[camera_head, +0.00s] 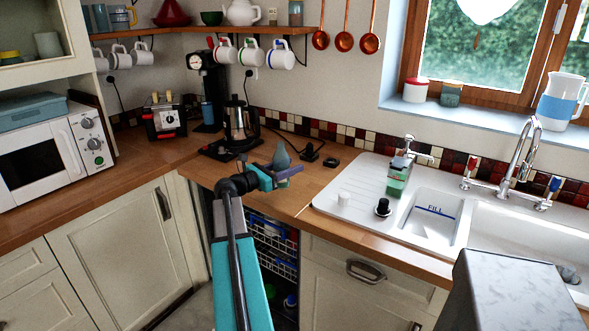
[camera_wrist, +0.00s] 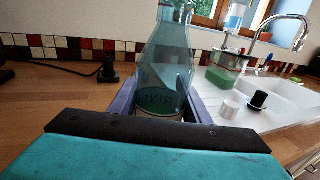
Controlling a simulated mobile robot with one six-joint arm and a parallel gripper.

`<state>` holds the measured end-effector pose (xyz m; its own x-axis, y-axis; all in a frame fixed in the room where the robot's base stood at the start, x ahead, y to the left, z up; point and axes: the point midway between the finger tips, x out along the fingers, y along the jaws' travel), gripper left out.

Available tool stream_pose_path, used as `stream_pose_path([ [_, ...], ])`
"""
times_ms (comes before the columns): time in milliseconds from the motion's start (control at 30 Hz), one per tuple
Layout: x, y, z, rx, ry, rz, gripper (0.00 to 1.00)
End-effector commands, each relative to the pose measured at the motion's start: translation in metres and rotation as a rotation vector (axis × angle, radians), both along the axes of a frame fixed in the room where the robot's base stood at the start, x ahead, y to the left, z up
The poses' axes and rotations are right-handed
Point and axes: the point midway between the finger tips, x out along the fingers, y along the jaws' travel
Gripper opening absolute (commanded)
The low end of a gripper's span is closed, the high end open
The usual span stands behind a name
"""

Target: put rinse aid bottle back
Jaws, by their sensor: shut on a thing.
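The rinse aid bottle (camera_head: 281,157) is a translucent blue-grey bottle that narrows toward its top. In the wrist view the bottle (camera_wrist: 167,70) stands upright between the purple fingers, with partly hidden lettering low on it. My gripper (camera_head: 279,176) is shut on the bottle's lower part, over the wooden counter near its front edge. I cannot tell whether the bottle's base touches the counter. A black cap (camera_head: 382,208) and a white cap (camera_head: 343,199) sit on the drainboard to the right; they also show in the wrist view.
A green container (camera_head: 398,178) stands by the sink (camera_head: 433,215). A coffee pot (camera_head: 238,122) on a black base is behind and left of my gripper. A black plug (camera_head: 310,152) and cord lie behind the bottle. An open dishwasher with racks (camera_head: 272,240) is below the counter.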

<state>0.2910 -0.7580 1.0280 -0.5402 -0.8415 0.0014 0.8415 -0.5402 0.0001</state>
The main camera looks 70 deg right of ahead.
Motion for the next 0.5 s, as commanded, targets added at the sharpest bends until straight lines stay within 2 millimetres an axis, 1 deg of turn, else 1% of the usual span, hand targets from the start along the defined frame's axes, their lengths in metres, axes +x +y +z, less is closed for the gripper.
stream_pose_path([
  [33, 0.0, -0.009, 0.001, 0.001, 0.001, -0.001, 0.06],
  [200, 0.0, -0.027, -0.001, 0.001, 0.002, 0.0, 0.06],
  [333, -0.001, -0.034, -0.003, 0.001, 0.001, -0.001, 0.06],
  [500, -0.002, -0.034, -0.003, 0.001, 0.001, 0.0, 0.06],
])
